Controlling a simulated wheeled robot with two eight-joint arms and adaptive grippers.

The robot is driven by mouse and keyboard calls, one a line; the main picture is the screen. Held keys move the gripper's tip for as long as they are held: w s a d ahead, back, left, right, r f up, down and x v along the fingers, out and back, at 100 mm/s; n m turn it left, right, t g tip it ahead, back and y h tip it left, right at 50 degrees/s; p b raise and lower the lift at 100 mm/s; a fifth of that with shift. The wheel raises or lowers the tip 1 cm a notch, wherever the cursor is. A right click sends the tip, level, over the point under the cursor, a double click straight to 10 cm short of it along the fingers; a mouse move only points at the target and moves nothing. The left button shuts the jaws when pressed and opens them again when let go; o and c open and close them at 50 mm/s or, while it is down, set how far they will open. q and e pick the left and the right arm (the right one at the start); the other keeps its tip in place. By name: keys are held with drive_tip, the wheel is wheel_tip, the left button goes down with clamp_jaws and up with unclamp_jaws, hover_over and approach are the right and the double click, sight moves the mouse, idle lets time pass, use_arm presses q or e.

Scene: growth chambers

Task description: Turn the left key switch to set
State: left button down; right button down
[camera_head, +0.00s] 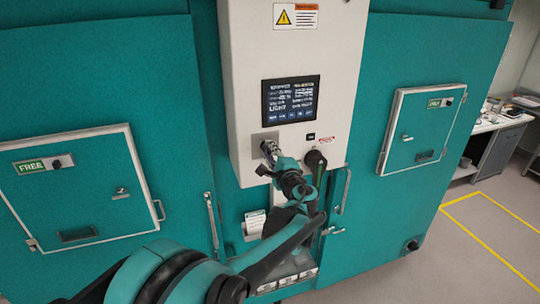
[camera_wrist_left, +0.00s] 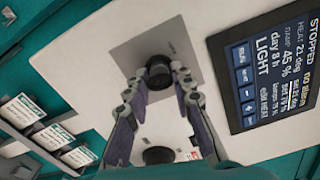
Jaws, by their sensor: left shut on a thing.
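The left key switch is a round black knob (camera_wrist_left: 158,71) on a square grey plate (camera_wrist_left: 140,50) in the left wrist view. In the head view its grey plate (camera_head: 257,138) shows below and left of the display, with the knob mostly hidden by my gripper. My left gripper (camera_wrist_left: 156,82) has a finger on each side of the knob and is shut on it. The same gripper (camera_head: 268,149) shows in front of the panel in the head view. My right gripper is in neither view. The switch's set mark is too small to read.
A dark display (camera_head: 290,99) sits above the switch on the white control box (camera_head: 245,60). A second black knob (camera_head: 315,159) is close on the right. Teal chamber doors (camera_head: 85,190) marked FREE flank the box. A bench (camera_head: 500,125) stands far right.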

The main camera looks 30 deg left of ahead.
use_arm(q)
drive_tip(key=shift+f+m+b, duration=0.15)
drive_tip(key=shift+m+b, duration=0.3)
drive_tip(key=shift+m, duration=1.15)
drive_tip(key=c, duration=1.3)
unclamp_jaws()
drive_tip(key=v, duration=1.2)
